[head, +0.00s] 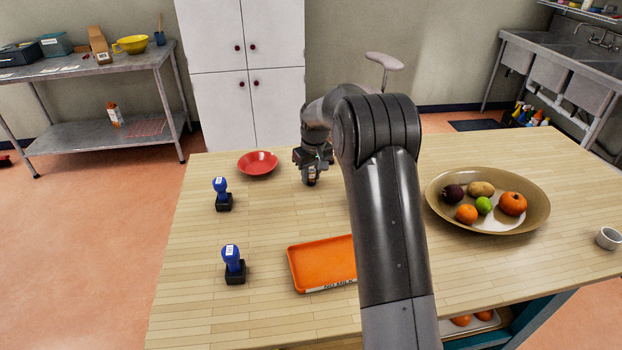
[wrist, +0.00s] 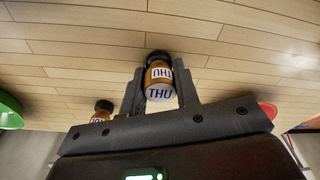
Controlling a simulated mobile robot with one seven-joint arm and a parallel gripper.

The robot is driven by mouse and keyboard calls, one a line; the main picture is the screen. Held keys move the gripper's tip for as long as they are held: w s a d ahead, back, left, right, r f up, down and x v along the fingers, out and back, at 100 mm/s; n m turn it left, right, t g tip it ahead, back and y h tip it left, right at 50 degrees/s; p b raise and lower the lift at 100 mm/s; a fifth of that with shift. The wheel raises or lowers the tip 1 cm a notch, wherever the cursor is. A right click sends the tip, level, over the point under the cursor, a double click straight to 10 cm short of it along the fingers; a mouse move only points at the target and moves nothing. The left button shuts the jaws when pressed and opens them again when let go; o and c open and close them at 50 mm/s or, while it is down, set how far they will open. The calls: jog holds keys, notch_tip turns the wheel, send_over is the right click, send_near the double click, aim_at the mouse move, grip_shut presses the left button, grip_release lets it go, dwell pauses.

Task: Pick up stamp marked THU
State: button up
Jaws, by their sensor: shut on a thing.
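The stamp marked THU (wrist: 159,76) has an orange-brown handle, white labels reading THU and a dark base. My gripper (wrist: 160,92) is shut on it, one finger on each side of the handle. In the head view my gripper (head: 312,168) points down over the far part of the table, with the stamp (head: 311,179) partly showing beneath it. I cannot tell whether its base touches the table. A second orange-brown stamp (wrist: 102,108) with a dark base shows in the wrist view, partly hidden behind my gripper's body.
A red bowl (head: 258,163) stands left of my gripper. Two blue stamps (head: 222,193) (head: 233,263) stand on the left of the wooden table (head: 200,315). An orange tray (head: 320,262) lies in front, partly behind my arm. A fruit dish (head: 436,209) and a small cup (head: 608,238) are right.

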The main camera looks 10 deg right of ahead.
jog(key=c, duration=0.3)
jog(key=shift+c, duration=0.2)
